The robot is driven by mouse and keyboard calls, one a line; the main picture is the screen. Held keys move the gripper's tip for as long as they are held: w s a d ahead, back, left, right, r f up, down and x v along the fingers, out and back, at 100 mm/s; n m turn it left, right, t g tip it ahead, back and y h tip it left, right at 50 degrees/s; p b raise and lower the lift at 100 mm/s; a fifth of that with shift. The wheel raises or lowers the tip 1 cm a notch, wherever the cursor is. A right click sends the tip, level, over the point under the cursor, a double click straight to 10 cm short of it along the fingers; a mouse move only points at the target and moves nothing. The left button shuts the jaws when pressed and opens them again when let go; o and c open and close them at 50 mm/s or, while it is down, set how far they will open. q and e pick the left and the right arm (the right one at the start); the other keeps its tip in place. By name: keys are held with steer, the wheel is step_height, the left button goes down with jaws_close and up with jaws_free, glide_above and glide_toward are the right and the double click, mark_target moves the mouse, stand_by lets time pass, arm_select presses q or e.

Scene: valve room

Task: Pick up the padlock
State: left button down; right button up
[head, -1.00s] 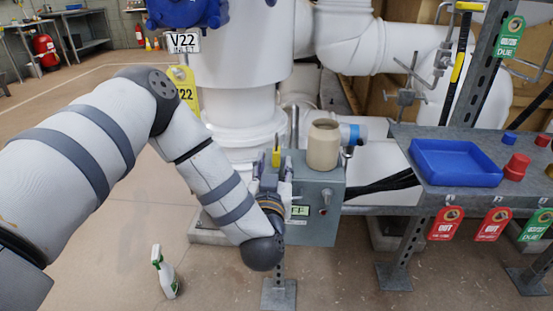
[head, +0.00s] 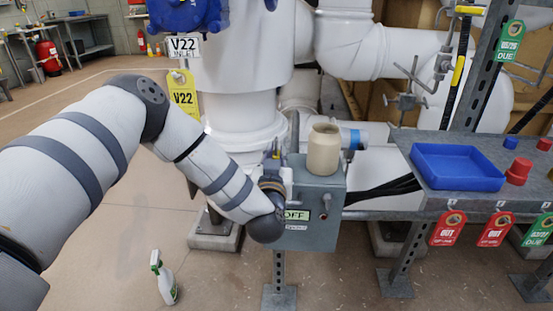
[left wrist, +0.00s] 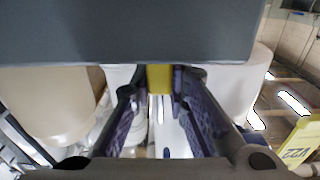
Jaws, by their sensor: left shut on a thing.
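My left gripper (left wrist: 160,88) is shut on a small yellow block, which I take to be the padlock (left wrist: 159,78). In the left wrist view the yellow body sits between the two fingertips; its shackle cannot be made out. In the head view the left gripper (head: 275,163) is beside the left edge of the grey control box, mostly hidden behind my wrist. Only a sliver of yellow shows there. My right gripper is not in view.
The grey control box (head: 316,232) has an OFF label and a beige jar (head: 323,150) on top. A blue tray (head: 456,168) and red knobs are on the shelf at right. White pipework stands behind.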

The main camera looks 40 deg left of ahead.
mark_target(275, 155)
arm_select(q)
steer(key=r, duration=0.1)
steer(key=r+p, duration=0.1)
steer(key=r, duration=0.2)
steer(key=shift+s+r, duration=0.25)
steer(key=shift+s, duration=0.1)
steer(key=s+r+p, duration=0.2)
steer(key=s+r, duration=0.2)
steer(key=s, duration=0.2)
steer(key=s+a+r+p, duration=0.1)
steer(key=s+r+p, duration=0.1)
steer(key=s+r, duration=0.2)
steer(key=s, duration=0.3)
steer(key=shift+s+r, duration=0.15)
steer(key=shift+r, duration=0.1)
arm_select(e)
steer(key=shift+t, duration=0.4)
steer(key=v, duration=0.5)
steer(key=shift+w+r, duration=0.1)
arm_select(q)
steer(key=shift+a, duration=0.1)
